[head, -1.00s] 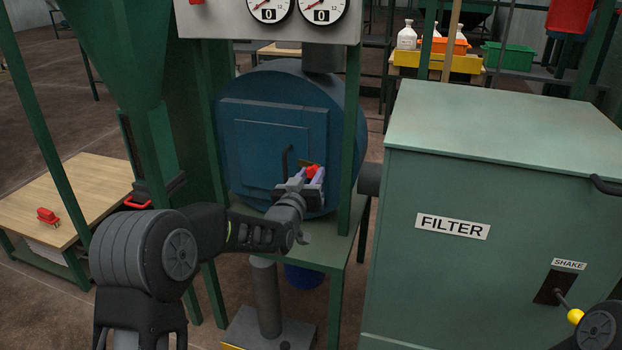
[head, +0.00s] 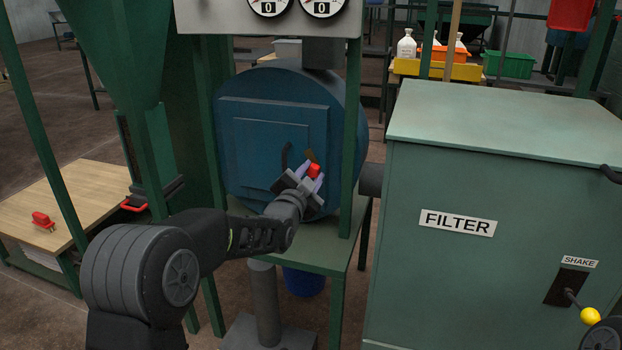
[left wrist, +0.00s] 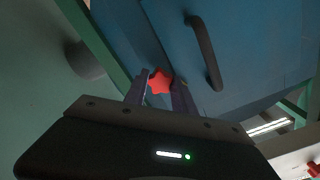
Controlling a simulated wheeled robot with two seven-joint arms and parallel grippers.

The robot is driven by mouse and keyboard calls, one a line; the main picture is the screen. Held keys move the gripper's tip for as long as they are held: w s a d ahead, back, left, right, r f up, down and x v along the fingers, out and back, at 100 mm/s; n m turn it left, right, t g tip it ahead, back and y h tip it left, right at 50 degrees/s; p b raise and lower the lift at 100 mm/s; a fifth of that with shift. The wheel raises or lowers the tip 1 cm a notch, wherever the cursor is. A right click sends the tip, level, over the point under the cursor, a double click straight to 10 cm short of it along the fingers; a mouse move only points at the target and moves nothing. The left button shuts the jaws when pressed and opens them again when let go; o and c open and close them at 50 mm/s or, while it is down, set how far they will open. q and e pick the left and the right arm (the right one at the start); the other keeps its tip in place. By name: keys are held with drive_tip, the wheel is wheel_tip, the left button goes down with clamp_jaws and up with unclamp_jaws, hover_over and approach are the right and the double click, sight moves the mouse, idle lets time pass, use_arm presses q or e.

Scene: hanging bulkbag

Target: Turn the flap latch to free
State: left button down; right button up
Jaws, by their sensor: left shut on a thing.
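The flap latch has a red knob (head: 314,171) on the front of the round blue housing (head: 230,165), at the right edge of its square flap (head: 262,140). A small brown plate (head: 310,156) shows just above the knob. My left gripper (head: 312,176) is shut on the red knob, its two fingers on either side of it. In the left wrist view the knob (left wrist: 160,82) is star-shaped and sits between the fingertips. The dark flap handle (head: 286,155) is left of the knob, apart from the gripper.
A green filter cabinet (head: 430,270) stands to the right, with a yellow-knobbed shake lever (head: 590,315). A green post (head: 352,130) rises just right of the knob. A wooden table (head: 60,200) with a red object (head: 42,220) is at left.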

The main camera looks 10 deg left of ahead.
use_arm(q)
drive_tip(key=m+b, duration=0.1)
drive_tip(key=m, duration=0.5)
drive_tip(key=shift+m, duration=0.3)
idle(0.4)
drive_tip(key=c, duration=1)
unclamp_jaws()
drive_tip(key=shift+c, duration=0.2)
drive_tip(key=shift+s, duration=0.1)
drive_tip(key=s+p, duration=0.1)
drive_tip(key=s, duration=0.6)
drive_tip(key=shift+s+a, duration=0.2)
drive_tip(key=shift+s, duration=0.15)
